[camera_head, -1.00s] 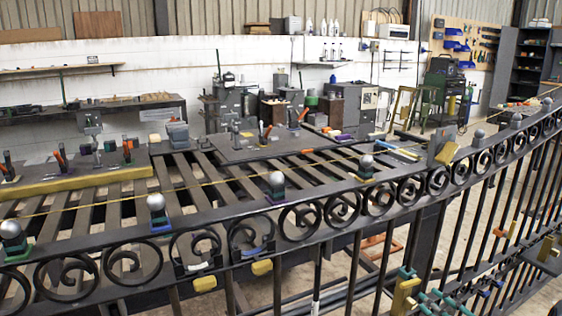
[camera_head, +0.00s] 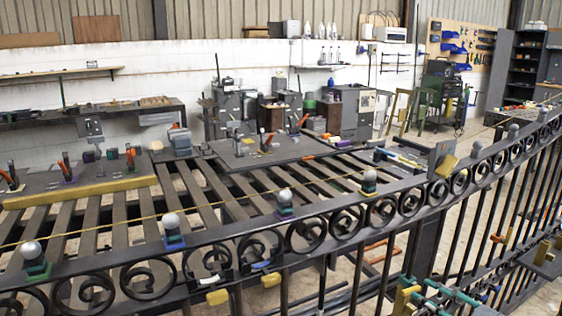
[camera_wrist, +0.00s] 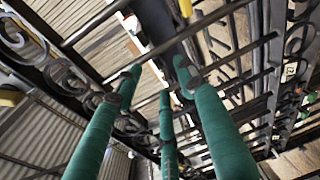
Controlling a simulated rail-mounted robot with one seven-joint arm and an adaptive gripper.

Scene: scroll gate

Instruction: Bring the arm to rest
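In the head view, the teal fingers of my gripper (camera_head: 445,293) are low, right of centre, partly cut off by the bottom edge. They are beside the bars of the dark scroll gate (camera_head: 322,210), close to a yellow and teal block (camera_head: 403,298). Whether they touch it is unclear.
The gate runs across the front with ball finials (camera_head: 285,196) on top and yellow blocks (camera_head: 217,297) along it. Behind it is a slatted bench (camera_head: 120,215) bearing plates and clamps. Machines (camera_head: 357,110) stand by the white wall. Open floor shows at the right.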

